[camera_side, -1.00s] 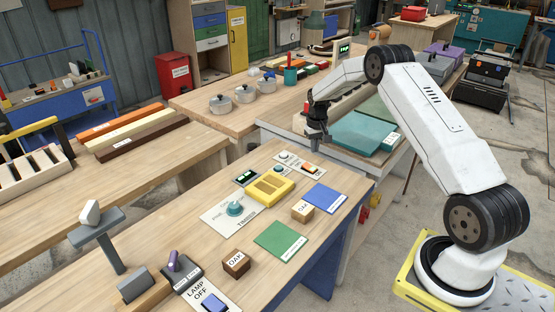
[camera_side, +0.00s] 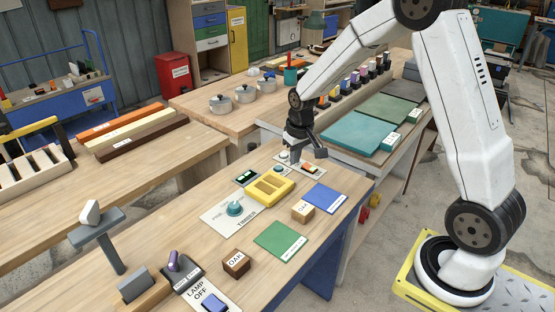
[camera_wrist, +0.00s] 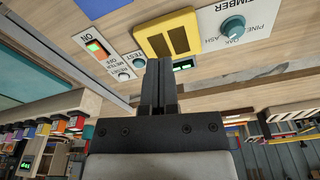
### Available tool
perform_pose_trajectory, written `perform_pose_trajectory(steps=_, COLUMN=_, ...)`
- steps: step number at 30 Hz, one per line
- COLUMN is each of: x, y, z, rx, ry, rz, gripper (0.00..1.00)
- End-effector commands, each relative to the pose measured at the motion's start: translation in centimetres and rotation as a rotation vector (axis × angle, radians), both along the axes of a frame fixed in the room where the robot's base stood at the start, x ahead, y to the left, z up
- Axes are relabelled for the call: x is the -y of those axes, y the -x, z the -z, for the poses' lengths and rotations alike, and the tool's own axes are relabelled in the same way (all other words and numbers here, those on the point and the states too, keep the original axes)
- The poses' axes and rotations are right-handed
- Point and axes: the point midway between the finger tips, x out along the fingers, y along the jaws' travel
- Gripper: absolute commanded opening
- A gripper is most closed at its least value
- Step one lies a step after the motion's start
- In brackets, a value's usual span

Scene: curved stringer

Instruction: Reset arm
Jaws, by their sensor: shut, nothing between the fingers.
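My gripper (camera_side: 308,155) is shut and empty. In the side view it hangs over the far end of the near bench, above the small switch panel and close to the yellow two-slot block (camera_side: 270,188). In the wrist view my gripper's fingers (camera_wrist: 160,65) are together and point toward the yellow block (camera_wrist: 168,36). The panel's switch (camera_wrist: 96,48) shows lit orange and green beside the word ON. My arm reaches over from its base at the right.
Teal pads (camera_side: 356,134) and a row of coloured-top items lie on the side bench. Space above the bench is open.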

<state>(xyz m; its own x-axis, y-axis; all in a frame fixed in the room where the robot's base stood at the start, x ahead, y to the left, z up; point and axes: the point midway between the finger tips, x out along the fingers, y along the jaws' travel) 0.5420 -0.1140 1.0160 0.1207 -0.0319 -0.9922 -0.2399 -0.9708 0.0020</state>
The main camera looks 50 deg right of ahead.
Motion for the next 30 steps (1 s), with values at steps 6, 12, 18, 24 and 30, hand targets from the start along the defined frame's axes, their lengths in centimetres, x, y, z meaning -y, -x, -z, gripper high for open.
perform_pose_trajectory(steps=6, x=-4.8, y=4.4, z=-1.4, rx=0.037, ry=0.008, rz=-0.085, gripper=0.00)
perform_pose_trajectory(steps=12, x=-8.3, y=9.0, z=-2.0, rx=0.068, ry=0.010, rz=-0.158, gripper=0.00)
perform_pose_trajectory(steps=18, x=-10.5, y=13.1, z=-1.9, rx=0.094, ry=0.011, rz=-0.215, gripper=0.00)
perform_pose_trajectory(steps=24, x=-11.3, y=14.9, z=-1.8, rx=0.106, ry=0.011, rz=-0.241, gripper=0.00)
perform_pose_trajectory(steps=30, x=-11.4, y=15.1, z=-1.8, rx=0.107, ry=0.011, rz=-0.243, gripper=0.00)
